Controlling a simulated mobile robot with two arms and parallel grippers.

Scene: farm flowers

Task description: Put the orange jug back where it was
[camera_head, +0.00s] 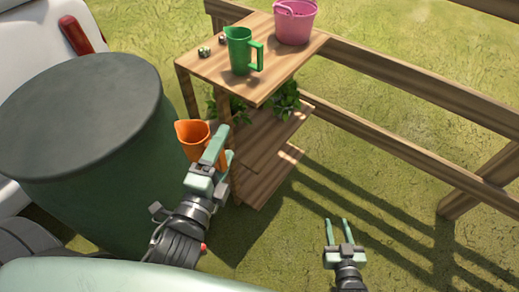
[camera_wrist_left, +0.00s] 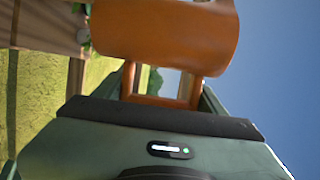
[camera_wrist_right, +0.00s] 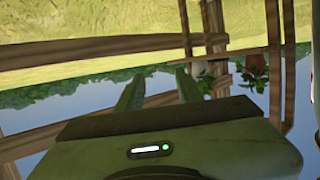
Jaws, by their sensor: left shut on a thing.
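The orange jug (camera_head: 193,137) is held in my left gripper (camera_head: 219,152), beside the wooden shelf stand (camera_head: 205,68) and the dark green barrel. In the left wrist view the jug (camera_wrist_left: 165,35) fills the upper middle, and its handle lies between the fingers of my left gripper (camera_wrist_left: 165,85). The gripper is shut on that handle. My right gripper (camera_head: 338,232) is open and empty over the grass, right of the stand. Its two fingers show apart in the right wrist view (camera_wrist_right: 160,88).
A green jug (camera_head: 240,52), a pink bucket (camera_head: 295,24) and small items stand on the stand's top. Plants (camera_head: 285,98) are on a lower level. A large lidded barrel (camera_head: 80,115) stands left. A wooden fence (camera_head: 400,75) runs behind right. Grass at right is open.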

